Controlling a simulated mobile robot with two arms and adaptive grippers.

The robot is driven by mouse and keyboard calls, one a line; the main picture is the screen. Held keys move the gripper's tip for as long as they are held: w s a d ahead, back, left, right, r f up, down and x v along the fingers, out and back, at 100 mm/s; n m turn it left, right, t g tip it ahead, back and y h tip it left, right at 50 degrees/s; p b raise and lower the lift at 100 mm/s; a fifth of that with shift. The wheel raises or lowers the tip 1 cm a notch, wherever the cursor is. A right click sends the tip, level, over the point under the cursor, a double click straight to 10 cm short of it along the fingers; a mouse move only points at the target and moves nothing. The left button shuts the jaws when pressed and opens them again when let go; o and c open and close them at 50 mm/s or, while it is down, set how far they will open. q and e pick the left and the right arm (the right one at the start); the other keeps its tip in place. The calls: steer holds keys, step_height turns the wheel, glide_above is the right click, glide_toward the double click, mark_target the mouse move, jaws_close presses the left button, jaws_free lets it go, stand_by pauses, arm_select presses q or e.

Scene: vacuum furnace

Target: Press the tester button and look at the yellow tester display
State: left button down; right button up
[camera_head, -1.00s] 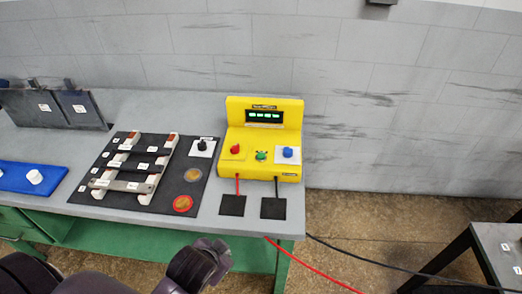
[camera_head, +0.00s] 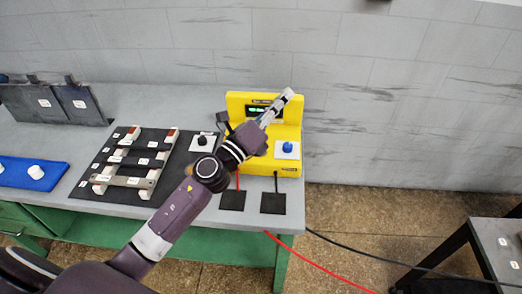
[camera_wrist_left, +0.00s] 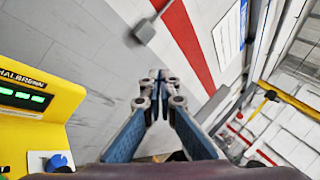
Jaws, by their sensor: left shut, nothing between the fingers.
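The yellow tester (camera_head: 235,103) stands on the right end of the grey bench. Its dark display (camera_head: 254,110) with green characters is partly covered by my left gripper in the head view; the display (camera_wrist_left: 22,96) also shows at the left of the wrist view. A blue knob (camera_head: 287,147) on a white plate is visible at the tester's right front; it shows in the wrist view too (camera_wrist_left: 58,161). The red and green controls are hidden behind my arm. My left gripper (camera_head: 288,96) is shut and empty, in front of or above the tester, pointing up-right. My right gripper is not in view.
A black board (camera_head: 103,190) with metal bars lies left of the tester. A blue tray (camera_head: 22,178) with a white knob is further left. Two black pads (camera_head: 273,203) lie in front. Red and black cables run to the floor. A dark table (camera_head: 497,240) stands right.

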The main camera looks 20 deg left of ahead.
arm_select(q)
steer(key=w+d+f+m+g+h, duration=0.4)
steer(key=m+g, duration=0.4)
steer(key=m, duration=0.8)
steer(key=a+f+m+g+y, duration=0.4)
steer(key=a+f, duration=0.5)
steer(key=a, duration=0.3)
steer(key=shift+w+a+f+m+g+y, duration=0.2)
steer(key=shift+a+f+m+g+y, duration=0.15)
steer(key=shift+m+y, duration=0.55)
step_height(320, 180, down, 8)
steer(key=b, duration=0.4)
steer(key=shift+f+b, duration=0.35)
steer(key=shift+d, duration=0.1)
